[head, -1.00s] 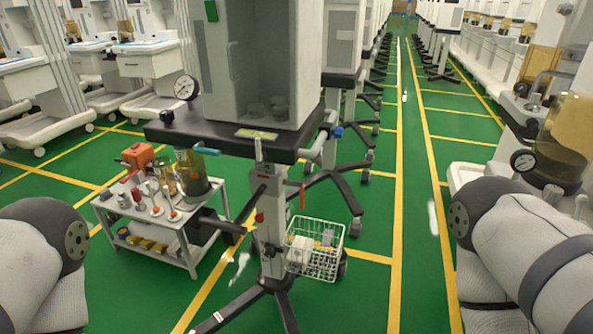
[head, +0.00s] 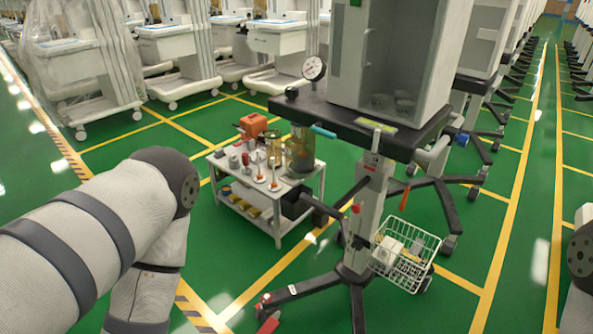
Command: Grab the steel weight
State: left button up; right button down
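I cannot pick out the steel weight for certain. A low white table (head: 292,233) stands left of the cart in the head view, with several small red, white and metallic items (head: 262,174) on its top, too small to tell apart. My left arm comes in large from the left and bends down out of the picture, its gripper out of sight. Only a bit of my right arm shows at the right edge, its gripper also out of sight.
A cart with a dark shelf (head: 345,119), spread legs and a wire basket (head: 404,254) stands right of the table. An orange box (head: 253,125) and a glass jar (head: 300,152) are on the table. Green floor is free in front of the table.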

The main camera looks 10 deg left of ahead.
aim_at(233, 161)
jog(key=u, duration=0.9)
jog(key=i+j+z, duration=0.1)
jog(key=j, duration=0.25)
jog(key=i+j+z, duration=0.1)
jog(key=i+j, duration=0.4)
jog(key=j, duration=0.2)
jog(key=i+j+z, duration=0.15)
jog(key=j, duration=0.25)
jog(key=i+j+z, duration=0.25)
jog(key=i+j, duration=0.3)
jog(key=i+j+z, duration=0.2)
jog(key=i+j, duration=0.35)
jog(key=j, duration=0.2)
jog(key=i+j+z, duration=0.2)
jog(key=i, duration=0.35)
jog(key=i+j+z, duration=0.2)
jog(key=i, duration=0.3)
jog(key=j, duration=0.1)
